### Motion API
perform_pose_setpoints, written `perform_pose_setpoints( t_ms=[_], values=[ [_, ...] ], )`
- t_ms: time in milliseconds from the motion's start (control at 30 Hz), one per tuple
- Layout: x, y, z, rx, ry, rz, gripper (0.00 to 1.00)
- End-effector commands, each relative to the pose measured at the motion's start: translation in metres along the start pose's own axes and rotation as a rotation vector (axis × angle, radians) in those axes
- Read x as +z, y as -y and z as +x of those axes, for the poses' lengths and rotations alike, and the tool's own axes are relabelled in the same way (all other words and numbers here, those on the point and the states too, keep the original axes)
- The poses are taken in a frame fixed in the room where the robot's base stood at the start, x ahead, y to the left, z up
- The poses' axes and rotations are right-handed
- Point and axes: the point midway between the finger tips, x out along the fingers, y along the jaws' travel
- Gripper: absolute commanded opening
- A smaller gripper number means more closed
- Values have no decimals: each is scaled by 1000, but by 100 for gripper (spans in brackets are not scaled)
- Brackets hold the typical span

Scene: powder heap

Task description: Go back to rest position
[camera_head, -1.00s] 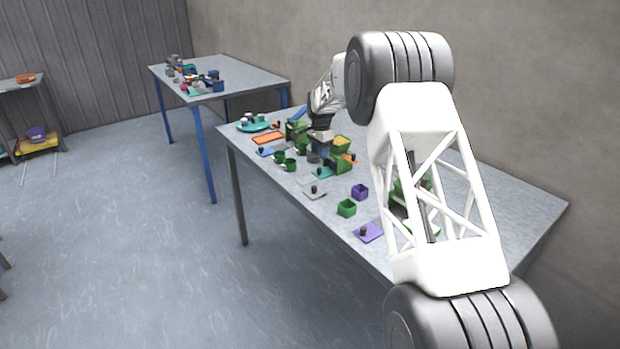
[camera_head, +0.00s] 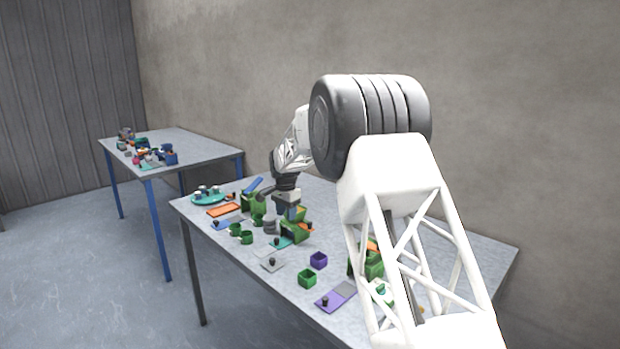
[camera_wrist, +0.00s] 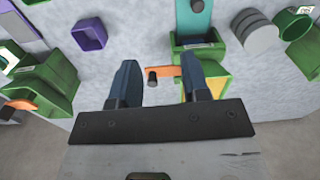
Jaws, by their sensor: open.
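My gripper (camera_wrist: 167,82) is open in the wrist view, its two dark blue fingers apart. An orange piece with a dark knob (camera_wrist: 160,74) shows between and beyond the fingertips, on or beside a green and yellow box (camera_wrist: 205,75). Nothing is clearly held. In the head view my gripper (camera_head: 288,208) is small, above the middle of the near table (camera_head: 420,215), among green containers. Its fingers are too small to make out there. My arm's white links reach from the lower right over the table.
Green and purple cups, including a purple cup (camera_head: 318,260) and a green cup (camera_head: 307,278), stand near the front edge. A teal plate (camera_head: 209,198) with small items is at the far left end. A second cluttered table (camera_head: 195,146) stands behind. A wall runs along the right.

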Motion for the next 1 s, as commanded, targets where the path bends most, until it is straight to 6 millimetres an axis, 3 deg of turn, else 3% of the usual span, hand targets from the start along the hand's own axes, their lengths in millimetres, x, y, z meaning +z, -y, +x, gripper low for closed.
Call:
perform_pose_setpoints(
  t_ms=[100, 500, 1000],
  values=[
    [4, -27, -25, -8, -6, -26, 43],
    [23, -116, -89, -29, -27, -119, 43],
    [63, -233, -147, -49, -57, -236, 43]
  ],
)
